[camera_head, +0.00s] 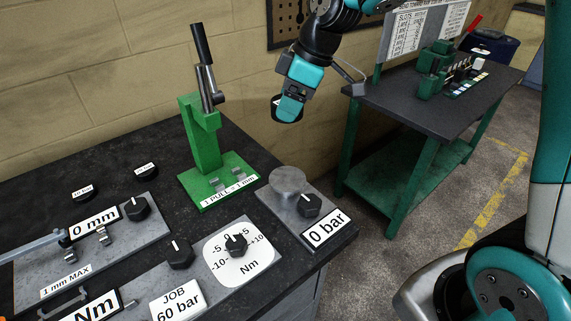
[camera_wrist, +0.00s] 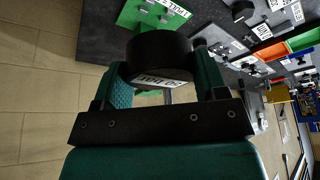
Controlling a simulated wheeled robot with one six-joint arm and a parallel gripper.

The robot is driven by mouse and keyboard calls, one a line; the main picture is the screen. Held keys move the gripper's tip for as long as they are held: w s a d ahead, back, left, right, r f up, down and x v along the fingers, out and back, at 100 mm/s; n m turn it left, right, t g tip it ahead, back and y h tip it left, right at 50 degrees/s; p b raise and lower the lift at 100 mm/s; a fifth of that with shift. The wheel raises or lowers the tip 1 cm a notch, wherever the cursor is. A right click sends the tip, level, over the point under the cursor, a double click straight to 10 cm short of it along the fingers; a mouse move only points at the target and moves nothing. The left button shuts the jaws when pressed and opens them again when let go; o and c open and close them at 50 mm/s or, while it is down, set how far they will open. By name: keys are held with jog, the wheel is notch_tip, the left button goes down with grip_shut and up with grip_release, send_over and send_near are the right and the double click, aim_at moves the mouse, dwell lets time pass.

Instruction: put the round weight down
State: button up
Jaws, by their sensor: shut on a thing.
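My gripper (camera_head: 290,106) hangs in the air above the back right of the dark workbench, near the wall. It is shut on the round weight (camera_wrist: 160,50), a black disc with a white label. In the wrist view the disc sits between the two green fingers, its label upside down and hard to read. In the head view only the dark edge of the weight (camera_head: 276,103) shows beside the gripper. Below, a round grey plate (camera_head: 287,179) stands on a metal unit with a black knob and a "0 bar" sign (camera_head: 326,228). Nothing lies on the plate.
Two similar black weights (camera_head: 84,195) (camera_head: 147,172) lie at the bench's back left. A green press with an upright lever (camera_head: 204,140) stands left of the plate. Knobs and signs fill the front. A second, green-legged table (camera_head: 430,105) stands right, across a gap.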

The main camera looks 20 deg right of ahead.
aim_at(283, 178)
notch_tip(283, 178, down, 17)
jog(key=shift+f+p, duration=0.1)
jog(key=shift+p, duration=1.1)
jog(key=o, duration=1.5)
jog(key=shift+f, duration=0.1)
jog(key=a+b+v, duration=0.1)
jog(key=b+v, duration=0.1)
jog(key=v, duration=1)
jog(key=s+a+r+m, duration=0.2)
jog(key=s+r, duration=0.1)
jog(key=s, duration=0.4)
jog(key=s+a+r+m+g, duration=0.1)
jog(key=s+a+r, duration=0.2)
jog(key=s, duration=0.5)
jog(key=s+a+r+m+g, duration=0.1)
jog(key=s+a+r+m, duration=0.1)
jog(key=s, duration=0.5)
jog(key=shift+s+a+r+m, duration=0.15)
jog(key=shift+a+r, duration=0.1)
jog(key=shift+r, duration=0.15)
jog(key=shift+s+a+r+m, duration=0.15)
jog(key=shift+s+a+r, duration=0.1)
jog(key=shift+r, duration=0.15)
